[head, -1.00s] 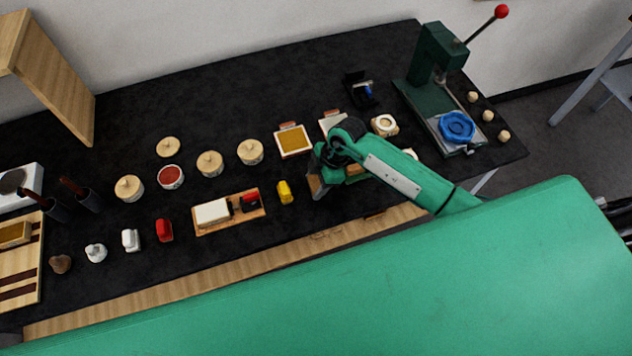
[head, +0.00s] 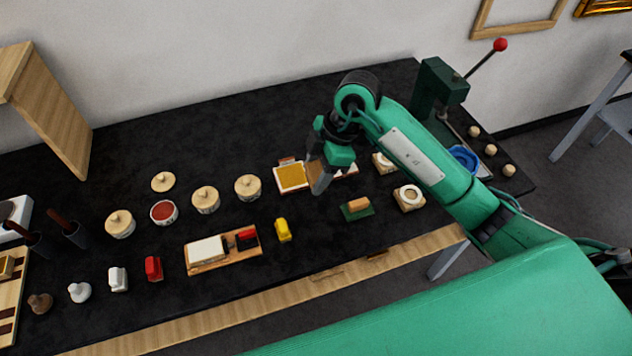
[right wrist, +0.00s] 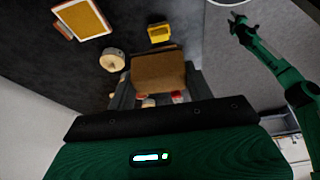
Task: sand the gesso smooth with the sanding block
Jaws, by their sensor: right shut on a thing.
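My right gripper (head: 317,178) is shut on a tan-brown block, likely the sanding block, and holds it above the table. The block (right wrist: 158,70) shows clearly between the fingers in the right wrist view. A white slab (head: 207,249), which may be the gesso piece, lies on a wooden board (head: 222,262) in front, left of my gripper and apart from the held block. My left gripper (right wrist: 238,22) shows small and dark at the upper right of the right wrist view; its jaws are too small to read.
A yellow block (head: 283,229) stands right of the board, and a green pad (head: 357,211) with an orange-tan piece lies farther right. Lidded pots (head: 247,187) and a yellow-topped tray (head: 292,177) stand behind. A green press (head: 437,85) is at the back right.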

